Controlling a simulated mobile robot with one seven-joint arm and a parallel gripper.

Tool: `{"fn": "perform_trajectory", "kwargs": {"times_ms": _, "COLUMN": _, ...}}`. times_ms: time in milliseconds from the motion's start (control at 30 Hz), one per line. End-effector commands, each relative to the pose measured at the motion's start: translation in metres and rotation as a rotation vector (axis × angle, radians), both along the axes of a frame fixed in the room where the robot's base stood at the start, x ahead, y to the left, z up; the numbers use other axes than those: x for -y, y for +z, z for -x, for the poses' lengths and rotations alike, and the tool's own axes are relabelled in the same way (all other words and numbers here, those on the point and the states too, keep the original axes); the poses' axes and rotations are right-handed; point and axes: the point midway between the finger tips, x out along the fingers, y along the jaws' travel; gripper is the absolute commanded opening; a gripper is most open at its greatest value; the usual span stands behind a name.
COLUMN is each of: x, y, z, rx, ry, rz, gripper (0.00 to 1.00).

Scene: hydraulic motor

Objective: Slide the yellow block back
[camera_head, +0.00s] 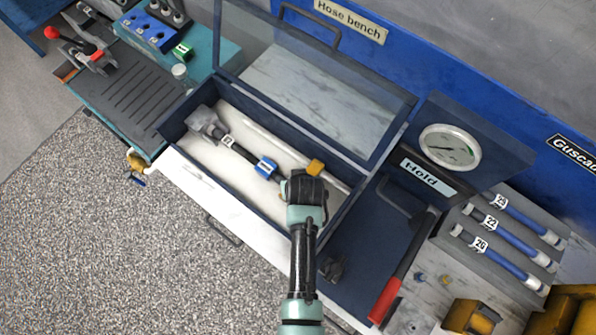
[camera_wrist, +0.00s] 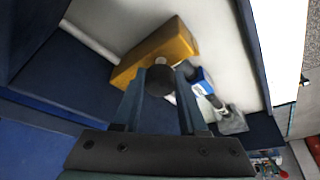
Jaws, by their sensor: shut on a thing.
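The yellow block (camera_head: 315,166) sits in the open navy case, at the right end of its pale bed, on a light rod. In the wrist view the yellow block (camera_wrist: 172,42) lies just beyond my fingertips, with a dark round knob (camera_wrist: 159,82) on a short grey stem on its near side. My gripper (camera_head: 300,184) reaches into the case from the front; in the wrist view my gripper (camera_wrist: 158,88) is shut with its fingers on both sides of that knob. My wrist hides the block's near side in the head view.
A hose with a blue collar (camera_head: 265,167) lies left of the block in the case (camera_head: 172,128). The raised clear lid (camera_head: 310,85) stands behind. A gauge panel (camera_head: 450,147) and a red-handled lever (camera_head: 385,300) are to the right. Numbered hoses lie in a grey rack (camera_head: 435,235).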

Motion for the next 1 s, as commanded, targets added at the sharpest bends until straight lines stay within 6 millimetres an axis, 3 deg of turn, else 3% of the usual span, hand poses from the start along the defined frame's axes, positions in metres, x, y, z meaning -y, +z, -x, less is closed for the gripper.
{"fn": "perform_trajectory", "kwargs": {"times_ms": 300, "x": 0.036, "y": 0.001, "z": 0.025, "rx": -0.002, "ry": -0.004, "rz": 0.001, "gripper": 0.0}}
{"fn": "perform_trajectory", "kwargs": {"times_ms": 633, "x": 0.038, "y": 0.0, "z": 0.027, "rx": 0.001, "ry": 0.0, "rz": 0.001, "gripper": 0.0}}
{"fn": "perform_trajectory", "kwargs": {"times_ms": 667, "x": 0.038, "y": 0.0, "z": 0.027, "rx": 0.001, "ry": 0.0, "rz": 0.001, "gripper": 0.47}}
{"fn": "perform_trajectory", "kwargs": {"times_ms": 700, "x": 0.038, "y": 0.0, "z": 0.027, "rx": 0.001, "ry": 0.0, "rz": 0.0, "gripper": 0.54}}
{"fn": "perform_trajectory", "kwargs": {"times_ms": 800, "x": 0.038, "y": 0.0, "z": 0.027, "rx": 0.001, "ry": 0.0, "rz": 0.0, "gripper": 0.71}}
{"fn": "perform_trajectory", "kwargs": {"times_ms": 1000, "x": 0.037, "y": 0.0, "z": 0.027, "rx": 0.001, "ry": 0.0, "rz": 0.0, "gripper": 0.71}}
